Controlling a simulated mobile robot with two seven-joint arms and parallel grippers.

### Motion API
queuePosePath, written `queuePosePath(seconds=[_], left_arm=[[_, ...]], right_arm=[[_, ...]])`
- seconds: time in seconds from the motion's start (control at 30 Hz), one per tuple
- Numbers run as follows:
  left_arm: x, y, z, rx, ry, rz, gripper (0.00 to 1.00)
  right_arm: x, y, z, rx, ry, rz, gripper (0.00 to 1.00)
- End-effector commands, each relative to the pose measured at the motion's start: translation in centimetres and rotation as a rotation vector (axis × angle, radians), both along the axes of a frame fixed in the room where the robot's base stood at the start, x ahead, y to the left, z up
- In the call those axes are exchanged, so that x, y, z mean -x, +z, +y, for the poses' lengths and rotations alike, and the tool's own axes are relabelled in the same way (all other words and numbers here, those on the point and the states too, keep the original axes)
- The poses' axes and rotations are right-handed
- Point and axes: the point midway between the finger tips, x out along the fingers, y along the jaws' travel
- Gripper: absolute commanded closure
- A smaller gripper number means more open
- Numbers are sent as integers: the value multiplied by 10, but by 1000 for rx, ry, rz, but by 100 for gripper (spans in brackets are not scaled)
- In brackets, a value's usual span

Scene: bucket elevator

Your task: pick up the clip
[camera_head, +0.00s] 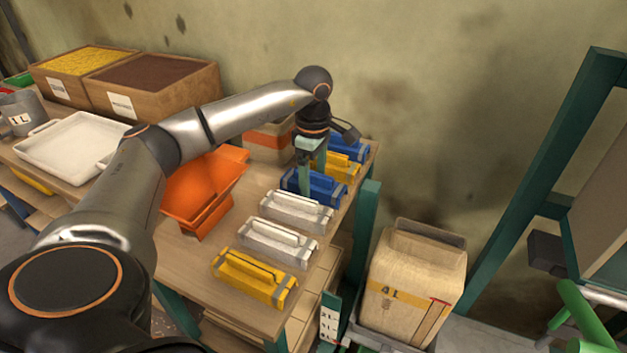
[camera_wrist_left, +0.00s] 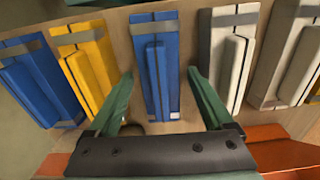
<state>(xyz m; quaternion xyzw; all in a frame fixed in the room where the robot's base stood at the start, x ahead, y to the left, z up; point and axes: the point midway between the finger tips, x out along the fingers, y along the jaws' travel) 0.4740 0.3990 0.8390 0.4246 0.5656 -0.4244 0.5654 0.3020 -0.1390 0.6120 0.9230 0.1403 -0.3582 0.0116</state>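Several clips with raised bar handles lie in a row along the table's right side. From the front they are a yellow clip (camera_head: 254,278), two white clips (camera_head: 278,243) (camera_head: 296,211), a blue clip (camera_head: 325,189), another yellow clip (camera_head: 347,172) and a far blue clip (camera_head: 352,152). My left gripper (camera_head: 311,168) points down over the nearer blue clip and partly hides it. In the left wrist view its green fingers are open (camera_wrist_left: 160,76), with this blue clip (camera_wrist_left: 157,50) between them in the picture. Contact cannot be told. My right gripper is not in view.
An orange bin (camera_head: 203,185) stands left of the row. A white tray (camera_head: 72,148) and two filled boxes (camera_head: 150,88) are farther left. A box with an orange band (camera_head: 266,147) stands behind. Neighbouring clips lie close.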

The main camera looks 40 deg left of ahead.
Motion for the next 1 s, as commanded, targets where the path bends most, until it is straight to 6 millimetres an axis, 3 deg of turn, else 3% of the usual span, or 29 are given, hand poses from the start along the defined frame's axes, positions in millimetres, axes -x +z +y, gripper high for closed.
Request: queuePosePath(seconds=[0.07, 0.67, 1.0], left_arm=[[0, 0, 0, 0, 0, 0, 25], [0, 0, 0, 0, 0, 0, 92], [0, 5, 0, 0, 0, -2, 92]], right_arm=[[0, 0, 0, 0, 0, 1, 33], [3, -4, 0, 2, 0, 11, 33], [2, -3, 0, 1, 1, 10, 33]])
